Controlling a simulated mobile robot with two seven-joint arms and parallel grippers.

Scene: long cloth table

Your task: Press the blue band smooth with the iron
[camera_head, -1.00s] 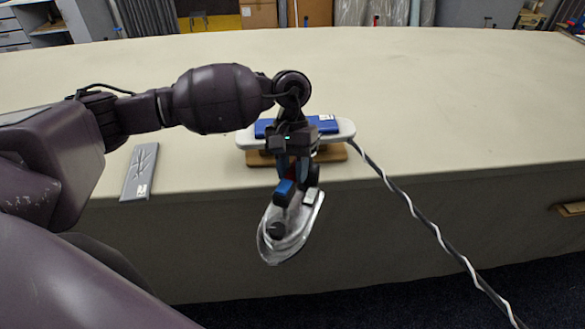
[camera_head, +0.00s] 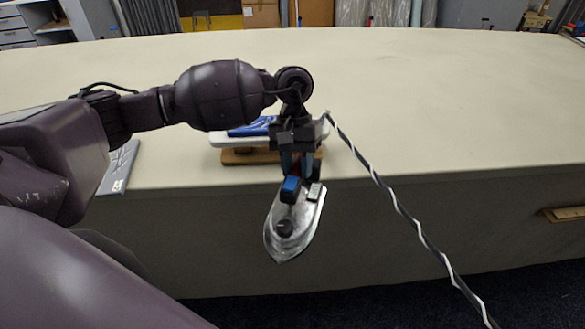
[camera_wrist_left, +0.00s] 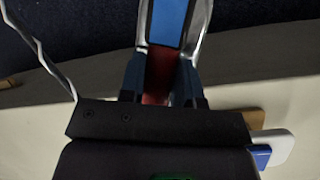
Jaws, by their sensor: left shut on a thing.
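My left gripper (camera_head: 298,165) is shut on the handle of the iron (camera_head: 289,232), which has a silver body with a blue-topped handle. The iron hangs in front of the table's front edge, its pointed end toward the bottom of the head view. In the left wrist view the iron (camera_wrist_left: 199,40) shows between the fingers (camera_wrist_left: 160,80). The blue band (camera_head: 250,127) lies on the white ironing board (camera_head: 228,141), partly hidden behind my left wrist. A corner of the band (camera_wrist_left: 261,155) shows in the left wrist view. My right gripper is not in view.
The board stands on a wooden base (camera_head: 238,157) near the table's front edge. A grey plate (camera_head: 117,170) lies to its left. A black-and-white cord (camera_head: 400,208) runs down to the right. The cloth table (camera_head: 450,100) is otherwise clear.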

